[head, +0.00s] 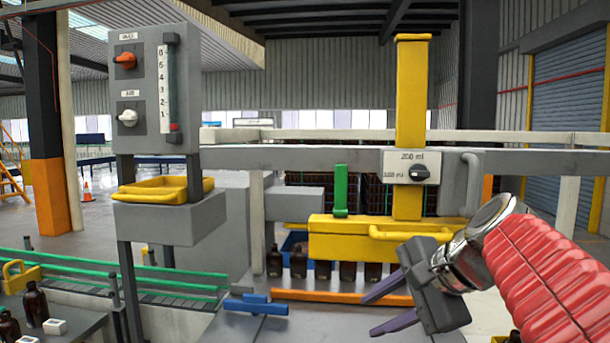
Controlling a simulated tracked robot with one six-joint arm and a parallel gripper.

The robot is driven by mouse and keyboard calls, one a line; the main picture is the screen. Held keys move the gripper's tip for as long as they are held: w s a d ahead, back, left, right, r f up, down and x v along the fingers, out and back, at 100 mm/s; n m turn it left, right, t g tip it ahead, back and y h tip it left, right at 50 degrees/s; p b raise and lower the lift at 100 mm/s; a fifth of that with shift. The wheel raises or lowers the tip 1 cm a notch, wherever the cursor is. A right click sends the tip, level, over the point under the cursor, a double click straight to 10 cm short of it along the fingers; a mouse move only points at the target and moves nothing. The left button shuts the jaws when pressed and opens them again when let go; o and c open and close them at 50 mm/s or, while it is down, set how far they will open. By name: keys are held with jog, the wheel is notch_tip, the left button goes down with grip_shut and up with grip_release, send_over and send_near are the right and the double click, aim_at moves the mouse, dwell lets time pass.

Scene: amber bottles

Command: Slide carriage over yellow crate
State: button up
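The carriage is a wide yellow block (345,240) with a yellow column (412,95) rising past a grey rail (300,160). A yellow handle (410,233) runs along its front. Several amber bottles (322,271) stand in a row below it. My gripper (368,316) is in front of the carriage's lower right, with its two purple fingers apart and nothing between them. It appears apart from the handle. A blue crate (293,240) is partly hidden behind the bottles, and a small yellow piece (515,338) is cut off at the bottom edge.
A control post (140,95) with knobs and a yellow tray (165,188) stands at left. A green upright (341,190) rises at the block's left. A blue lever (256,306) and orange bar (335,297) lie low in front. Green-railed conveyor (110,275) and loose bottles (36,304) are at left.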

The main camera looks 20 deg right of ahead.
jog(key=s+a+f+n+h, duration=0.1)
jog(key=s+a+f+n, duration=0.2)
jog(key=s+f+n, duration=0.1)
jog(key=s+a+f+n+g+h, duration=0.1)
jog(key=s+a+f+n, duration=0.2)
jog(key=f+n, duration=0.4)
jog(key=s+a+f+n+g+h, duration=0.1)
jog(key=s+a+f+n, duration=0.3)
jog(key=s+f+n, duration=0.2)
jog(key=shift+f+h, duration=0.3)
jog(key=shift+f, duration=0.45)
